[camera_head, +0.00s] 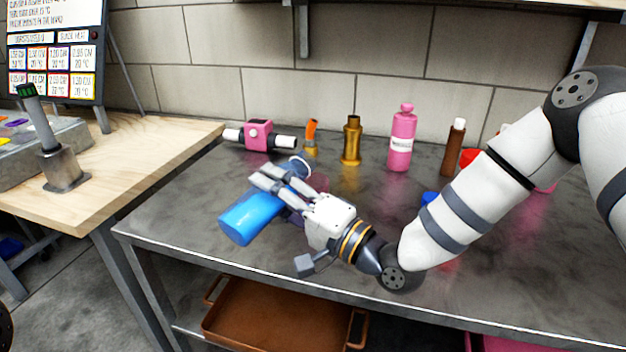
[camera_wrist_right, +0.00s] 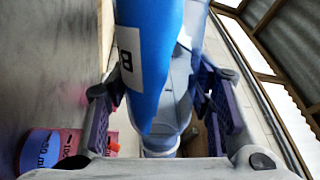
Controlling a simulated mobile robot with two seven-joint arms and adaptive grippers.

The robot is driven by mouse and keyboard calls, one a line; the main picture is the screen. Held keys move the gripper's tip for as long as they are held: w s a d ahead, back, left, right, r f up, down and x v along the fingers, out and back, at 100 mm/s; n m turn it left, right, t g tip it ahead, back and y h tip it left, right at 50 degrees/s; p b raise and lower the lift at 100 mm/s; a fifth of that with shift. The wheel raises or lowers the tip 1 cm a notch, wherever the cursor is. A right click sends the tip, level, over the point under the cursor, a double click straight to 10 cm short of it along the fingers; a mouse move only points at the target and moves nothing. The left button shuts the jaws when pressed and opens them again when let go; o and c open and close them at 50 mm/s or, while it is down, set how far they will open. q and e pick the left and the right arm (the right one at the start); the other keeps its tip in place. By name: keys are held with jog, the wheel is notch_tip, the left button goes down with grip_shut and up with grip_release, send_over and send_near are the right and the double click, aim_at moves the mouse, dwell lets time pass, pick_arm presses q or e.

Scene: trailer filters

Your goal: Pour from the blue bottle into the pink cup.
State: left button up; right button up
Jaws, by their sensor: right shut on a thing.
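The blue bottle (camera_head: 252,215) is held tilted above the grey table, its wide blue end at lower left and a pale end toward the upper right. My right gripper (camera_head: 281,178) is shut around its middle. In the right wrist view the blue bottle (camera_wrist_right: 150,60) lies between the fingers (camera_wrist_right: 165,105), with a white label. A pink-and-blue vessel with volume markings (camera_wrist_right: 50,150) shows at lower left there, apart from the bottle; it may be the pink cup. I cannot pick out the cup for certain in the head view. My left gripper is out of view.
At the back stand a pink device (camera_head: 259,135), an orange-topped item (camera_head: 311,138), a gold bottle (camera_head: 352,140), a pink bottle (camera_head: 402,138) and a brown bottle (camera_head: 454,146). Red and blue things are partly hidden behind my right arm. The table's front left is clear.

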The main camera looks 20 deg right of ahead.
jog(key=shift+w+d+r+m, duration=0.1)
jog(key=shift+d+r+m, duration=0.05)
jog(key=shift+r+m, duration=0.55)
dwell(1.1)
